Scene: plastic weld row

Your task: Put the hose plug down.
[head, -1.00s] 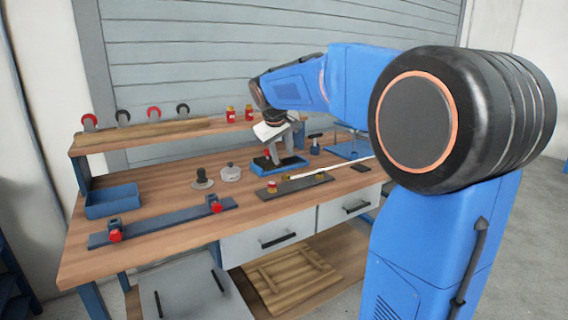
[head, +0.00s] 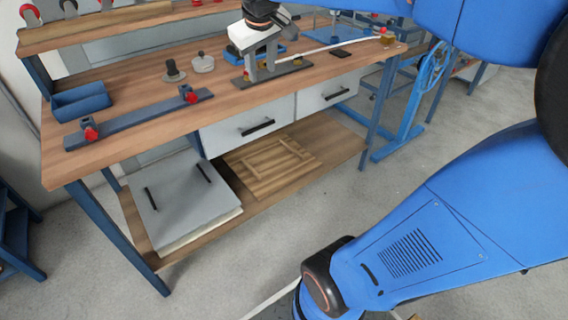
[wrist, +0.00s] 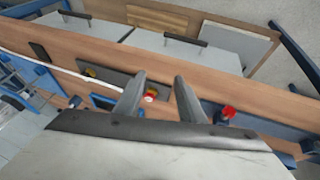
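My gripper (wrist: 160,78) points down over the dark plate on the workbench, seen also in the head view (head: 262,72). Its two fingers are apart with a clear gap. A small red-topped piece with a yellowish base (wrist: 150,95), likely the hose plug, shows between the fingers, nearer the left one. It does not span the gap. In the head view the fingers largely hide it. The dark plate (head: 285,69) bears brass fittings, one by the fingers (head: 247,76) and one farther right (head: 298,61). A white hose (head: 335,44) runs rightward to a red-and-brass fitting (head: 386,40).
A blue bin (head: 82,102) and a dark rail with red knobs (head: 140,117) lie on the left of the workbench (head: 115,82). A dark knob (head: 173,72) and a grey lidded piece (head: 203,63) stand nearby. Two drawers (head: 250,125) sit below.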

